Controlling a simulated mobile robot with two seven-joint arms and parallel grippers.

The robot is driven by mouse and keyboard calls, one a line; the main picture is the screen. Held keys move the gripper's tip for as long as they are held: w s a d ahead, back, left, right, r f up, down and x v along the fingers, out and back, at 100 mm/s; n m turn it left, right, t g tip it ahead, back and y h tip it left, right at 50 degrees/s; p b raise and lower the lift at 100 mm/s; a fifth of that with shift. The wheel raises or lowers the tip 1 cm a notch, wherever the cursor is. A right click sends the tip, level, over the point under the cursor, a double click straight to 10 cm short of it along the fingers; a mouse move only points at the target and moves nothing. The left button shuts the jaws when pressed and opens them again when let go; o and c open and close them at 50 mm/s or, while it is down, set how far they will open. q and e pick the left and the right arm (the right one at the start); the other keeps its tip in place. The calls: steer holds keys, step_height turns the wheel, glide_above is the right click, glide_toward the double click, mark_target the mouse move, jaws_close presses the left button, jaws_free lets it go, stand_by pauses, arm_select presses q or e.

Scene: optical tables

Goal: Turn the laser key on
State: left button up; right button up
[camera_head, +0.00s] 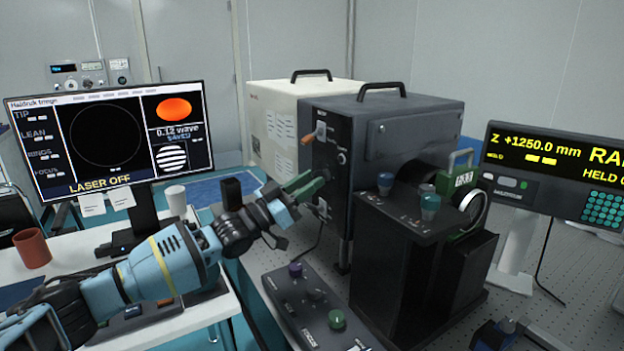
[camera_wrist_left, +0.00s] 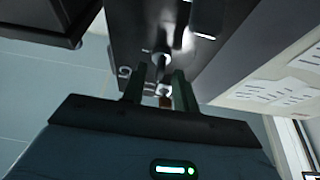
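The dark laser box (camera_head: 385,125) stands on the optical table, and its narrow front panel faces my left arm. The panel carries a switch (camera_head: 321,131), an orange-brown handle (camera_head: 307,139) and a small round knob (camera_head: 341,157). My left gripper (camera_head: 308,186) is at the lower part of this panel, its fingers pointing at it. In the left wrist view the fingers (camera_wrist_left: 160,90) are apart, with a small metallic piece (camera_wrist_left: 163,88) and a brownish bit between them; I cannot tell whether they touch it. The key itself is not clearly visible. The monitor (camera_head: 110,140) reads "LASER OFF".
A black stand (camera_head: 415,260) with knobs is right of the gripper. A control box (camera_head: 312,300) with purple and green knobs lies in front. A readout (camera_head: 560,175) shows +1250.0 mm. A red-brown cup (camera_head: 32,248) and a white cup (camera_head: 175,200) stand on the left desk.

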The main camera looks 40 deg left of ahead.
arm_select(q)
steer(key=shift+w+d+r, duration=0.25)
steer(key=shift+w, duration=0.35)
arm_select(e)
steer(key=shift+r, duration=0.1)
arm_select(q)
jaws_close()
